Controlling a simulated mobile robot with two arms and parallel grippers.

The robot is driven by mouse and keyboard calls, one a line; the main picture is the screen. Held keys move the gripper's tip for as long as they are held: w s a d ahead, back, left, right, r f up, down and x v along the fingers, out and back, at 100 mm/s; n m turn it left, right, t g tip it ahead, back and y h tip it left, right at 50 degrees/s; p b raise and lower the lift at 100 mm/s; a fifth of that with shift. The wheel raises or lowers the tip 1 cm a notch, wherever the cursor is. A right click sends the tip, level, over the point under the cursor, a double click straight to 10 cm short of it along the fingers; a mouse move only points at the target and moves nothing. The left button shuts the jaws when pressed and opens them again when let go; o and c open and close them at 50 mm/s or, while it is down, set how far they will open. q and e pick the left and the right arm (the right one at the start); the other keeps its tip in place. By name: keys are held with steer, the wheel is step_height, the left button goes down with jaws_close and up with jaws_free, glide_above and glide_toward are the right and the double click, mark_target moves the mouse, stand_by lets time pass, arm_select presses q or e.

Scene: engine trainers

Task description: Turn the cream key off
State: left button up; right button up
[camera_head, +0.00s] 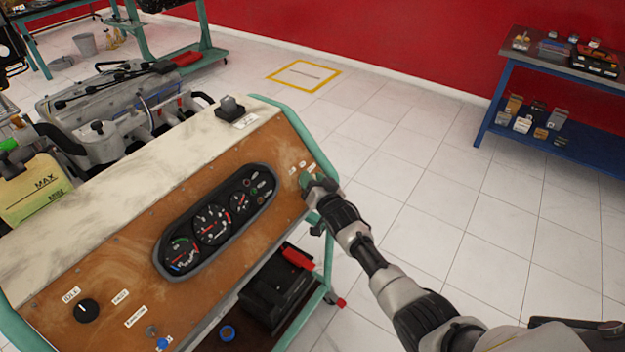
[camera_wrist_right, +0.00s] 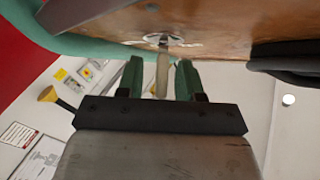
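The cream key (camera_wrist_right: 162,75) shows in the right wrist view, standing out from a round metal lock (camera_wrist_right: 160,40) in the brown panel. My right gripper (camera_wrist_right: 159,62) has its two green fingers on either side of the key. A clear gap shows on the left and a narrower one on the right, so it looks open. In the head view the right gripper (camera_head: 306,181) is at the right end of the brown dashboard panel (camera_head: 135,245), and I cannot make out the key there. My left gripper is not in view.
The panel carries a gauge cluster (camera_head: 213,224) and a black knob (camera_head: 86,310). A green frame tube (camera_head: 292,117) edges the panel. A black battery-like box (camera_head: 272,306) sits below. A blue bench (camera_head: 585,160) stands at right; the tiled floor between is clear.

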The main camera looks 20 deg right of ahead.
steer(key=shift+c, duration=1.3)
jaws_close()
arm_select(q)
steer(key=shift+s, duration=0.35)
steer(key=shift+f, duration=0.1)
